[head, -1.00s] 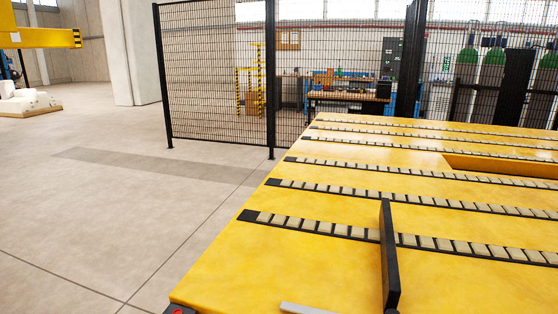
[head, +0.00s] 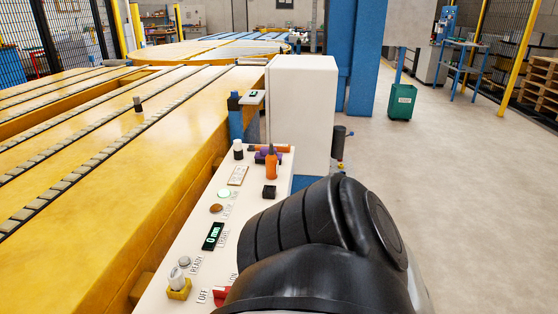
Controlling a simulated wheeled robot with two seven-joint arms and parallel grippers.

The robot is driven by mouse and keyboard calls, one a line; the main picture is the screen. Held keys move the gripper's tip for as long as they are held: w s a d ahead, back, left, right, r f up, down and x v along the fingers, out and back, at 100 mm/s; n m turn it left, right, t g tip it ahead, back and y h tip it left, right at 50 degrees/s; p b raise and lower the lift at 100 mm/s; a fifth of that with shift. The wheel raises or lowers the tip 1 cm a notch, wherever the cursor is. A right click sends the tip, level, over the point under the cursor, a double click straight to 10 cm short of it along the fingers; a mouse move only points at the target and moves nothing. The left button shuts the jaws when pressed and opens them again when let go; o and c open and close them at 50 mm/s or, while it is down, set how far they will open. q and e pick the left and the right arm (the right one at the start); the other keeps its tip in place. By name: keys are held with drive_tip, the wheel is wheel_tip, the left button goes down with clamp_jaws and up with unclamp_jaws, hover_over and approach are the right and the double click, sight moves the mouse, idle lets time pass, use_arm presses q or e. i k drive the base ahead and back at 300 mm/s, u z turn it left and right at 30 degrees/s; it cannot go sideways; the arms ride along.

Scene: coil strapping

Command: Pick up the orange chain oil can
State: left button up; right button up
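A small orange can (head: 271,167) with a dark narrow top stands upright on the far part of the pale control panel in the head view. It looks like the chain oil can, but any label is too small to read. A purple-and-dark item touches or overlaps it from behind; I cannot tell which. A large black link of my own arm fills the lower middle of the view and covers part of the panel. Neither of my grippers is in view.
The yellow roller conveyor (head: 110,170) runs along the left. Open floor lies right.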

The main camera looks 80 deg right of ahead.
sight(271, 162)
drive_tip(key=z, duration=2.45)
